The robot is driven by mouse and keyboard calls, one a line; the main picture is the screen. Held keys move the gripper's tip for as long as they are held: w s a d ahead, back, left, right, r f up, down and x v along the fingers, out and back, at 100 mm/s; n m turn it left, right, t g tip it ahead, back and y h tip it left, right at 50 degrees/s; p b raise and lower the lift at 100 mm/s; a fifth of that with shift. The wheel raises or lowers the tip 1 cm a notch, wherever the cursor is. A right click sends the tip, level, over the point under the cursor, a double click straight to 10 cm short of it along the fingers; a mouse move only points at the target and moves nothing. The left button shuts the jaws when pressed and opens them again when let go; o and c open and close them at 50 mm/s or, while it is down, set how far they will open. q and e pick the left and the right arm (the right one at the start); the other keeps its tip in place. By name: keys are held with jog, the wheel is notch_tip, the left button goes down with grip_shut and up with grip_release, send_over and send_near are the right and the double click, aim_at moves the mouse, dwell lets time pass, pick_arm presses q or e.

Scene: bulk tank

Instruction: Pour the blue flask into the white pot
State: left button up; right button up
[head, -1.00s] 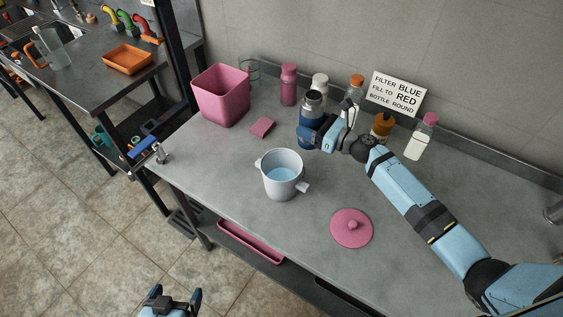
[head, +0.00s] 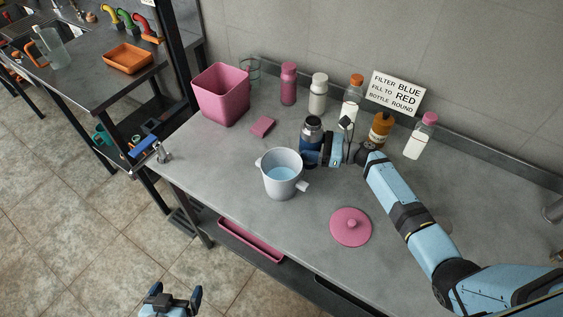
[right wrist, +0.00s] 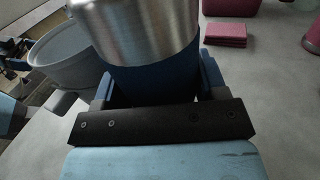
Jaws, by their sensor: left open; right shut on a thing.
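The blue flask (head: 311,134) has a steel neck and an open dark mouth. It is upright or nearly so, just behind and right of the white pot. My right gripper (head: 316,156) is shut around its blue body; the right wrist view shows the fingers on both sides of the flask (right wrist: 150,85). The white pot (head: 282,180) stands uncovered on the counter with light blue liquid inside; it also shows in the right wrist view (right wrist: 75,55). My left gripper (head: 172,298) is open and empty, low over the floor, away from the counter.
A pink lid (head: 351,227) lies right of the pot. A pink bin (head: 221,95) and pink sponge (head: 263,127) are at the back left. Several bottles and a sign (head: 397,92) line the wall. The counter's right side is mostly clear.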

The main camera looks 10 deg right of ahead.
jog(key=shift+r+n, duration=0.2)
jog(key=shift+n, duration=0.1)
